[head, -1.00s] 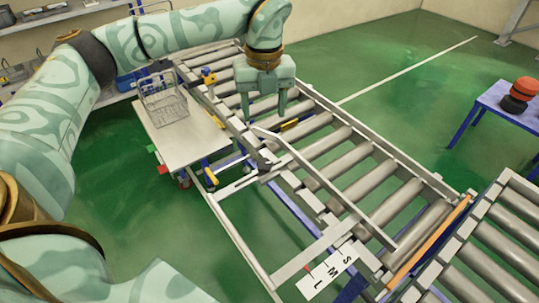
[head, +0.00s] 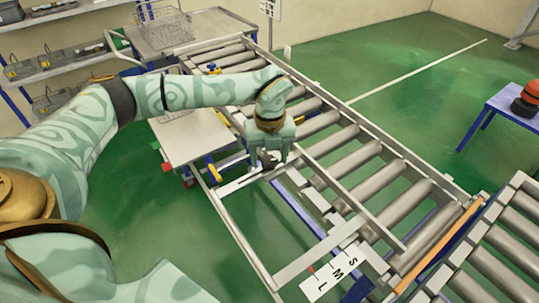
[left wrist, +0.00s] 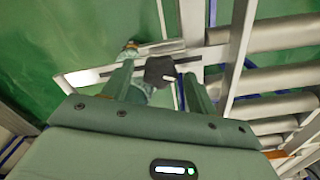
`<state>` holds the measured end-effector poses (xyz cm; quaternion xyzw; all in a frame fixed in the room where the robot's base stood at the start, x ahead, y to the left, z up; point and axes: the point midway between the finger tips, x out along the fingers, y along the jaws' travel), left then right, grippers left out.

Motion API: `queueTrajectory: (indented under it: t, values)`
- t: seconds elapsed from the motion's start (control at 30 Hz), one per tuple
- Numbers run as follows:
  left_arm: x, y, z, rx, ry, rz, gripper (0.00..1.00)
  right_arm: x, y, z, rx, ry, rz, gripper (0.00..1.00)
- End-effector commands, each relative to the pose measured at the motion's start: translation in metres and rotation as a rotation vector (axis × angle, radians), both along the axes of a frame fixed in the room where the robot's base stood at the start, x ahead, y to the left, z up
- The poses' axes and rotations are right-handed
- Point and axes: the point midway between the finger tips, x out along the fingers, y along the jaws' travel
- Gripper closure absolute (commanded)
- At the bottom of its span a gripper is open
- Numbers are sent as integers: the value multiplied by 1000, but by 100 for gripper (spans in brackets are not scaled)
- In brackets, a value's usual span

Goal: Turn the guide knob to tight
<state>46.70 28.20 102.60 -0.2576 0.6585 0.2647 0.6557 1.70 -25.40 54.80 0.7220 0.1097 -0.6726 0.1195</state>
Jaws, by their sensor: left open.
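The dark guide knob (head: 269,159) sits on the bracket at the conveyor's near-left side. In the left wrist view the knob (left wrist: 159,70) is a dark, many-sided piece with a small pale mark on its right. My left gripper (head: 268,156) is open and points down over it. In the left wrist view the two fingers (left wrist: 158,83) stand on either side of the knob; I cannot tell whether they touch it. The guide rail (head: 345,196) runs along the rollers. The S-M-L scale card (head: 334,276) lies at its near end, with a small red pointer.
A white-topped cart (head: 195,140) stands left of the conveyor, close under my left arm. Roller conveyor (head: 350,150) fills the middle and right. A blue table (head: 497,102) with a red-and-black object stands at the right. Green floor is open beyond.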

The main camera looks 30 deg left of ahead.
Motion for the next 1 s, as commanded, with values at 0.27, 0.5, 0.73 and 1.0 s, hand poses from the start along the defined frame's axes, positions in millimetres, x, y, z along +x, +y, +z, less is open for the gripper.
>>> queueTrajectory:
  t: [0.27, 0.5, 0.73, 1.0]
  values:
    - [0, 0, 0, 0, 0, 0, 78, 0, 0, 0, 0, -1, 0, 42]
    - [0, 0, 1, 0, 0, -5, 87, 0, 0, 1, 0, -1, -1, 42]
    - [0, 0, 3, 1, 2, -66, 86, 2, 1, 9, 1, -5, -1, 42]
    - [0, 0, 5, 3, 7, -259, 86, 6, 3, 30, 4, -14, -3, 42]
